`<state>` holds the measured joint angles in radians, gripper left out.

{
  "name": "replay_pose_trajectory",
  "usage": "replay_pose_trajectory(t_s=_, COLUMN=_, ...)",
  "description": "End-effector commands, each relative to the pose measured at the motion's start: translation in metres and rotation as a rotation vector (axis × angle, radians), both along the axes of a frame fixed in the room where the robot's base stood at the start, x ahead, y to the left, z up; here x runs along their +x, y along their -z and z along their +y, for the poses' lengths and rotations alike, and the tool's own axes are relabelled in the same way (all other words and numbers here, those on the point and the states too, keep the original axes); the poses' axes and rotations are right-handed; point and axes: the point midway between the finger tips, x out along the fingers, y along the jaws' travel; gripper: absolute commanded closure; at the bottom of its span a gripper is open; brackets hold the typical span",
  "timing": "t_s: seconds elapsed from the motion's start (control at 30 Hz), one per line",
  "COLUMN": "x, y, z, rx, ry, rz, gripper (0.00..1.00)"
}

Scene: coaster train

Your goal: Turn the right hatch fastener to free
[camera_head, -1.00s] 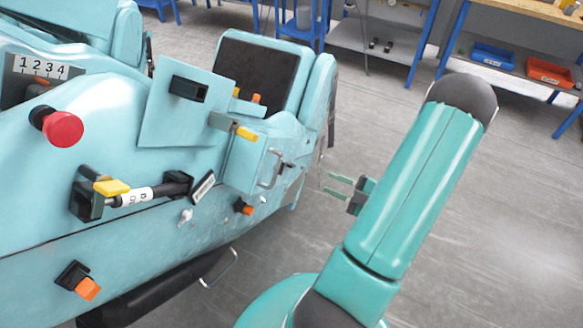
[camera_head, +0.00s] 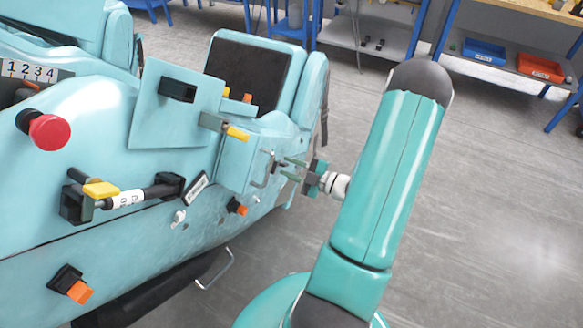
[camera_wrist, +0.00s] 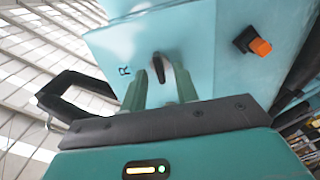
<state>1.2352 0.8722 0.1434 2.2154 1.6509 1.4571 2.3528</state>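The right hatch fastener (camera_wrist: 158,68) is a small dark lever on the light-blue hatch face (camera_wrist: 205,50), beside a letter R in the wrist view. It stands slightly tilted there. In the head view the hatch box (camera_head: 238,162) is on the train's side, and its fastener is too small to make out surely. My gripper (camera_head: 287,168) points left at the hatch face. In the wrist view the two green fingers of my gripper (camera_wrist: 160,76) are apart, one on each side of the fastener. I cannot tell whether either touches it.
An orange knob (camera_wrist: 260,47) sits to the right there. The head view shows free floor (camera_head: 480,220) at right.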

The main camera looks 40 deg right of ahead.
Motion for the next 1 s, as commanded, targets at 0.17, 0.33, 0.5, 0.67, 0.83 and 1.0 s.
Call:
replay_pose_trajectory(t_s=0.17, x=-0.0003, y=0.0000, z=-0.0001, rx=0.000, ry=0.000, rz=0.000, gripper=0.96)
replay_pose_trajectory(t_s=0.33, x=-0.0004, y=-0.0001, z=-0.0003, rx=-0.001, ry=0.000, rz=0.000, gripper=1.00)
replay_pose_trajectory(t_s=0.5, x=-0.0004, y=-0.0001, z=-0.0003, rx=-0.011, ry=0.000, rz=-0.004, gripper=1.00)
replay_pose_trajectory(t_s=0.67, x=-0.0005, y=0.0001, z=-0.0001, rx=-0.051, ry=0.000, rz=-0.018, gripper=1.00)
replay_pose_trajectory(t_s=0.83, x=-0.0006, y=0.0007, z=0.0001, rx=-0.138, ry=0.000, rz=-0.049, gripper=1.00)
replay_pose_trajectory(t_s=1.0, x=-0.0007, y=0.0013, z=0.0004, rx=-0.265, ry=0.000, rz=-0.094, gripper=1.00)
